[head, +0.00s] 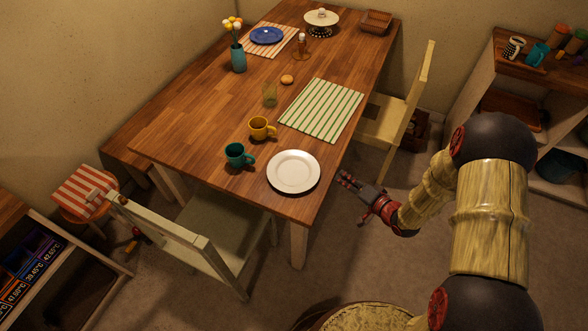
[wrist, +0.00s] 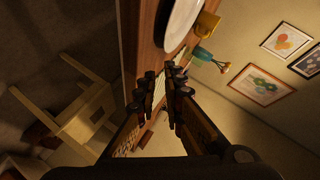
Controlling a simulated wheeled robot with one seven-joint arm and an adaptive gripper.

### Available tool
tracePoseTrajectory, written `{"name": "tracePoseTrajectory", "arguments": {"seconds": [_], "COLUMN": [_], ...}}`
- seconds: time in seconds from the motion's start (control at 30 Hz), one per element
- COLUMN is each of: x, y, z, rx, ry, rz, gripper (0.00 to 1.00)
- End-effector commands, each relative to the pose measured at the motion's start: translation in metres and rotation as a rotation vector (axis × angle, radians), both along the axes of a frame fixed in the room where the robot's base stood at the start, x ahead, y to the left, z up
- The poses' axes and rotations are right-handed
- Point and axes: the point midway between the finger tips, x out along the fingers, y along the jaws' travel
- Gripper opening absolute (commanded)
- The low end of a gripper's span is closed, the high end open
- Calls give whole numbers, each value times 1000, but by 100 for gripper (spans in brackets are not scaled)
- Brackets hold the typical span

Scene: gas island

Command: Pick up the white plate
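The white plate (head: 294,172) lies flat on the wooden table (head: 190,130), close to the table's near right corner. Part of its rim also shows at the top of the wrist view (wrist: 182,22). My gripper (head: 346,182) is just off the table's right edge, to the right of the plate and apart from it. In the wrist view my gripper's two fingers (wrist: 165,92) stand apart with nothing between them, so it is open and empty.
A teal mug (head: 237,155) and a yellow mug (head: 260,129) stand left of the plate. Chairs stand at the near side (head: 205,240) and right side (head: 395,110). Floor right of the table corner is clear.

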Motion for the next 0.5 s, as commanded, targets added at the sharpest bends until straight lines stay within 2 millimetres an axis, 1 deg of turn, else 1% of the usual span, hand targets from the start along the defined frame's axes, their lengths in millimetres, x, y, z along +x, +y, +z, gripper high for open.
{"name": "tracePoseTrajectory", "arguments": {"seconds": [0.03, 0.1, 0.2, 0.27, 0.5], "x": [-11, -20, -27, -26, -10], "y": [7, 15, 22, 26, 43], "z": [-8, -13, -17, -18, -26], "rx": [64, 133, 189, 202, 203], "ry": [15, 24, 31, 32, 31], "rz": [9, 18, 26, 29, 31], "gripper": [10, 10, 10, 10, 10]}}
